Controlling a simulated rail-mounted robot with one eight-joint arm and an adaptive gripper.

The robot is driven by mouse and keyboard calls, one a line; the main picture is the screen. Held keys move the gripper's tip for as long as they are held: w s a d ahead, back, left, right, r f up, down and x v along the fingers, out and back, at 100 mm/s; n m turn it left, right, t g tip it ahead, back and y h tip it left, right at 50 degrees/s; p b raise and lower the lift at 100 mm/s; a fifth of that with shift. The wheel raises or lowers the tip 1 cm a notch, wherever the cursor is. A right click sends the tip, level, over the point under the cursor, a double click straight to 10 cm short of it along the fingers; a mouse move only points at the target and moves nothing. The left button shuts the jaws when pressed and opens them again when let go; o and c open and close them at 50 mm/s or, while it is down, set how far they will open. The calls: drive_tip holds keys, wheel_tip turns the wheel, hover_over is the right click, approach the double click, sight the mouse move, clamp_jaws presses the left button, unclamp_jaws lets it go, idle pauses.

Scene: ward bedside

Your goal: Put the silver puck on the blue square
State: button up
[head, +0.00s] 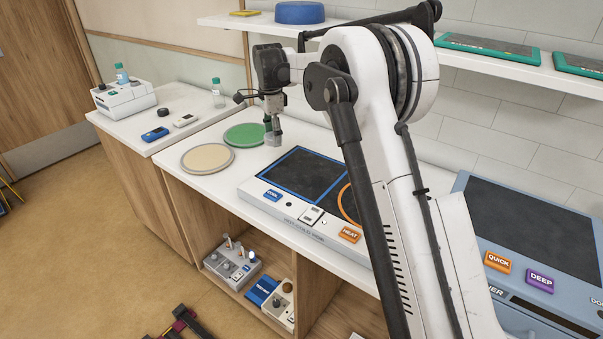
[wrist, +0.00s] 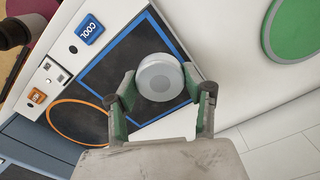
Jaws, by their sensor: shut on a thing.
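The silver puck (wrist: 160,72), a round grey disc, sits between the green-lined fingers of my gripper (wrist: 159,84) in the wrist view. The gripper is shut on it. In the head view my gripper (head: 272,128) points down, with the puck (head: 272,141) low between its fingers. The blue square (head: 303,172) is a blue outline on a dark panel of the white unit. In the wrist view the puck overlaps the blue square (wrist: 105,82) and hides part of it. In the head view the puck shows at the square's back left; its height is hard to tell.
An orange ring (head: 346,203) lies beside the square on the same unit, with COOL (head: 273,195) and HEAT (head: 349,234) labels in front. A green disc (head: 246,134) and a beige disc (head: 207,158) lie to the left. A shelf (head: 350,33) runs above.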

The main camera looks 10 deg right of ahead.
drive_tip(key=shift+w+a+r+m, duration=0.25)
drive_tip(key=shift+w+a+m, duration=0.05)
drive_tip(key=shift+w+m, duration=0.2)
drive_tip(key=p, duration=0.1)
hover_over(306, 172)
wheel_tip(306, 172, down, 7)
drive_tip(key=shift+r, duration=0.15)
drive_tip(key=shift+f, duration=2.05)
drive_tip(key=shift+f, duration=0.15)
drive_tip(key=o, duration=1.4)
